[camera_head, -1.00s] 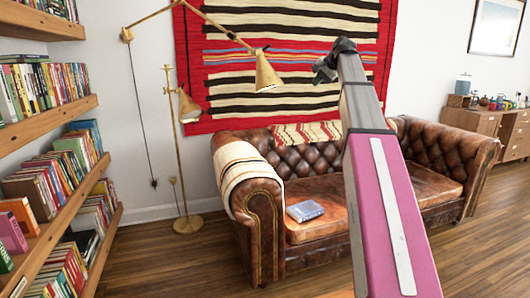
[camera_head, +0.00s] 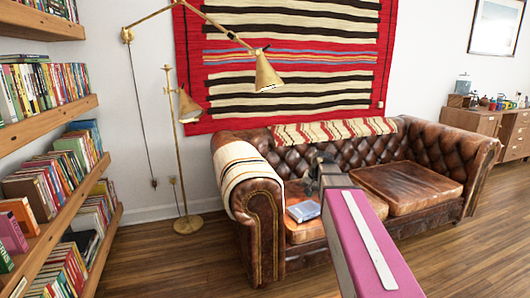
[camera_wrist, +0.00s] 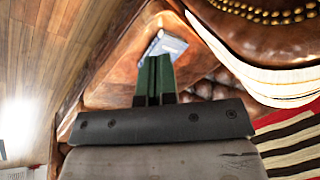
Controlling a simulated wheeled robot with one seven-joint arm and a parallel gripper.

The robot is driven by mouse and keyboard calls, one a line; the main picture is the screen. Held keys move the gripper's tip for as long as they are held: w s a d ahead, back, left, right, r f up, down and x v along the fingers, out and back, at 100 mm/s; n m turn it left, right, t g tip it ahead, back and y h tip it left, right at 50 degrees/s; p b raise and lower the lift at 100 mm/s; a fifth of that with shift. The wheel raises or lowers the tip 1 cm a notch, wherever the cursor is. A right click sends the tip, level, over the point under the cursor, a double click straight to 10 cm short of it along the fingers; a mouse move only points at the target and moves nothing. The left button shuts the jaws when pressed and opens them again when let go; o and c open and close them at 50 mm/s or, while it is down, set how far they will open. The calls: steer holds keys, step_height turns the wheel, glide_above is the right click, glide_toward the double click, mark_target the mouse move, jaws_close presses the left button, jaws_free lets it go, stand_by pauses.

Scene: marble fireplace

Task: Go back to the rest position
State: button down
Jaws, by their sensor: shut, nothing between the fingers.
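My gripper (camera_head: 316,168) is in front of the sofa's back, at the end of my pink and grey arm in the head view. In the wrist view its two green fingers (camera_wrist: 155,80) are together, with nothing between them. They point toward a blue-grey book (camera_wrist: 168,44) on the sofa seat. In the head view the book (camera_head: 305,211) lies at the left end of the brown leather sofa (camera_head: 405,185), below and slightly left of my gripper. My arm hides part of the sofa's middle.
A striped blanket (camera_head: 242,170) covers the sofa's left arm. A brass floor lamp (camera_head: 187,225) stands left of the sofa. A bookshelf (camera_head: 100,172) lines the left side. A wooden cabinet (camera_head: 515,140) stands at the far right. Wooden floor (camera_head: 150,262) is clear in front.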

steer(key=s+f+n+g+h, duration=0.2)
steer(key=s+f+n, duration=0.1)
steer(key=s+f, duration=1.6)
steer(key=shift+s+a+g, duration=0.15)
steer(key=shift+a+g, duration=0.15)
steer(key=shift+g, duration=0.1)
steer(key=shift+f, duration=0.1)
steer(key=shift+d, duration=0.2)
stand_by(0.8)
